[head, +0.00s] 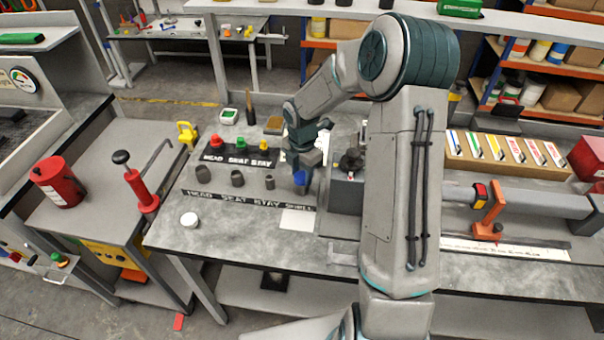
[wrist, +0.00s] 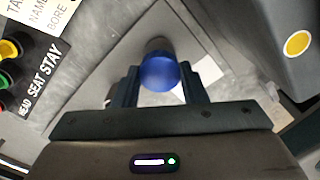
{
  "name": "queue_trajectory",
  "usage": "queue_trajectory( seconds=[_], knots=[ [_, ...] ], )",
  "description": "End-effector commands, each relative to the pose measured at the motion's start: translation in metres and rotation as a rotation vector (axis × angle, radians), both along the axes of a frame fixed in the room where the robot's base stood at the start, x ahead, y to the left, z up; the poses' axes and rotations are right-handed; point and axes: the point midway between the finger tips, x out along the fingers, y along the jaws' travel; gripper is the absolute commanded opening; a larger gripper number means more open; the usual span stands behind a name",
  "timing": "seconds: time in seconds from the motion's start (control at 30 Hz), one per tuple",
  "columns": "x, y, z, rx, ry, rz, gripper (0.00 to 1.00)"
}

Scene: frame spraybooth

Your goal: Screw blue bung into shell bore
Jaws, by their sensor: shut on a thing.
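The blue bung (head: 300,178) is between the fingers of my gripper (head: 301,168). It also shows as a round blue knob in the wrist view (wrist: 159,72), with a finger on each side. The gripper is shut on it. The bung is at the right end of the row of grey bores, above the "SHELL" label (head: 299,208). A grey cylindrical shape (wrist: 157,45) shows just beyond the bung in the wrist view. I cannot tell how far the bung sits in the shell bore, as the bung and fingers cover it.
Red (head: 216,141), green (head: 241,144) and yellow (head: 263,146) bungs stand in the rack behind. Several grey bores (head: 237,178) line up to the left. A dark grey machine block (head: 346,194) stands close on the right. A white round lid (head: 189,219) lies at the front left.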

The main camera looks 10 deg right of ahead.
Motion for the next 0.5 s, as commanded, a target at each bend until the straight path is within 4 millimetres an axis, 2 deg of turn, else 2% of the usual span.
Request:
queue_trajectory(
  seconds=[0.13, 0.5],
  knots=[
    [0.0004, 0.0006, -0.0004, 0.000, -0.001, -0.098, 0.14],
    [0.0004, 0.0006, -0.0007, 0.001, -0.002, -0.148, 0.14]
  ],
)
